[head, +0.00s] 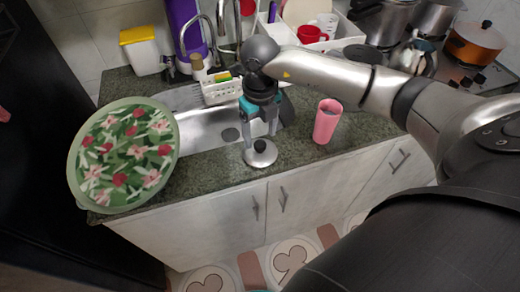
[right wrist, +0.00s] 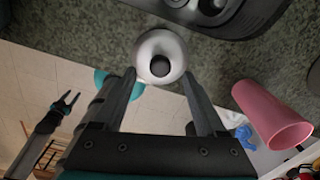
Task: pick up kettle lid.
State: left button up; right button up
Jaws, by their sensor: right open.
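The kettle lid (head: 261,154) is a small round silver lid with a black knob. The fingers do not appear closed on the knob. My left gripper (right wrist: 66,102) shows small at the left of the right wrist view, its fingers seemingly apart and empty.
A pink cup (head: 327,121) stands on the counter right of the lid. A large floral plate (head: 124,154) is at the left. The sink (head: 205,135) lies behind. A white rack (head: 222,90) stands behind the sink; pots and a stove (head: 470,75) are at the back right.

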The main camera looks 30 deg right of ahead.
aim_at(260, 149)
jog(key=shift+f, duration=1.4)
grip_shut()
